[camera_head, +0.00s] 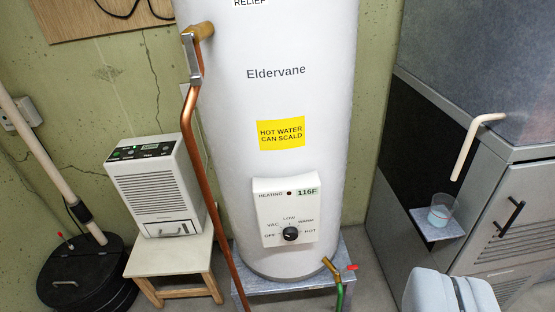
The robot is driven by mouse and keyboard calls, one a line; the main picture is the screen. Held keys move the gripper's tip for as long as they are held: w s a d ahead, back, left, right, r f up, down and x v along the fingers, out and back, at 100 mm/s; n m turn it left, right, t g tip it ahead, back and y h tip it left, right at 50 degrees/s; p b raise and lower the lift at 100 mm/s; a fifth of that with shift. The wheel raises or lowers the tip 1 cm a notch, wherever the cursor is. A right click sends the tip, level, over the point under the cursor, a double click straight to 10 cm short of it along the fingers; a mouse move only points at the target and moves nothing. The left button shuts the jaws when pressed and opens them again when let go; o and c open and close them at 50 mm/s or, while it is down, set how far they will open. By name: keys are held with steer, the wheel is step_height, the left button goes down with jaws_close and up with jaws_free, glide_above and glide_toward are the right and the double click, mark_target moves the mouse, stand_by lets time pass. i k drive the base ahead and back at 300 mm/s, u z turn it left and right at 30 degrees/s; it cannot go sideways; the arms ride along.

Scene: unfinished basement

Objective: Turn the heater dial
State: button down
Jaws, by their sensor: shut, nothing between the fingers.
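The heater dial (290,234) is a small black round knob on the white control panel (270,221), low on the front of a tall white water heater (270,105). Around the dial are the words OFF, VAC, LOW, WARM and HOT; its exact pointing is too small to tell.
A copper pipe (190,130) runs down the heater's left side. A brass drain tap (331,267) with a red handle and green hose juts below the panel. A white dehumidifier (157,185) sits on a wooden stool at left. A grey cabinet (520,200) with a cup shelf stands right.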

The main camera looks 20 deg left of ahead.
mark_target(290, 234)
steer(key=z, duration=1.1)
steer(key=k, duration=1)
steer(key=u, duration=0.8)
steer(key=i, duration=1)
steer(key=z, duration=0.05)
